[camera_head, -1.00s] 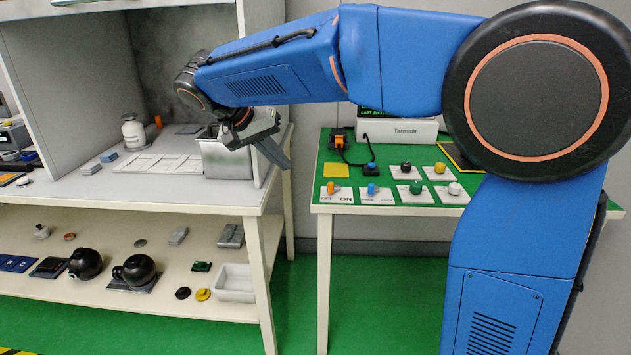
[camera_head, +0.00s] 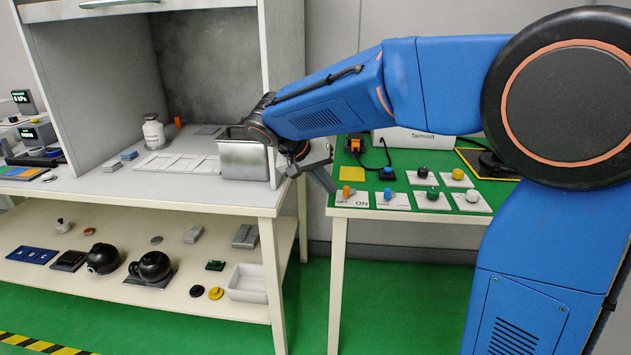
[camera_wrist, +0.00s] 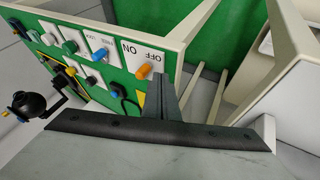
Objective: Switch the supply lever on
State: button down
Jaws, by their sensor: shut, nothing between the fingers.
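The supply lever is an orange-tipped lever (camera_head: 347,191) on a white OFF/ON plate (camera_head: 362,202) at the front left corner of the green-topped table. It sits on the OFF side. The wrist view shows the orange lever (camera_wrist: 145,71) under the OFF label, with ON beside it. My gripper (camera_head: 328,184) is shut and empty, just left of the lever in the head view. In the wrist view, the gripper fingers (camera_wrist: 161,85) appear just beside the lever's end; whether they touch it I cannot tell.
A blue lever (camera_head: 389,195) on a plate and several knobs stand right of the supply lever. A metal box (camera_head: 243,160) stands on the left bench close to my wrist. A gap separates the bench from the green table (camera_head: 400,213).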

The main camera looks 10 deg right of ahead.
aim_at(346, 195)
jog(key=shift+s+d, duration=0.15)
jog(key=shift+d, duration=0.5)
jog(key=shift+s+d+n+t, duration=0.2)
jog(key=shift+s+n+t, duration=0.15)
jog(key=shift+n, duration=0.35)
jog(key=shift+s+d+n+t+y, duration=0.25)
jog(key=shift+s+n+y, duration=0.15)
jog(key=shift+n, duration=0.2)
jog(key=shift+s+d+n+t+y, duration=0.45)
jog(key=shift+s+n+t+y, duration=0.15)
jog(key=shift+n, duration=0.6)
jog(key=n, duration=0.1)
jog(key=d+n+t+y, duration=0.1)
jog(key=shift+s+d+n+y, duration=0.2)
jog(key=shift+s+n+y, duration=0.1)
jog(key=shift+s+n, duration=0.1)
jog(key=shift+s+d, duration=0.2)
jog(key=shift+d, duration=0.25)
jog(key=shift+w, duration=0.15)
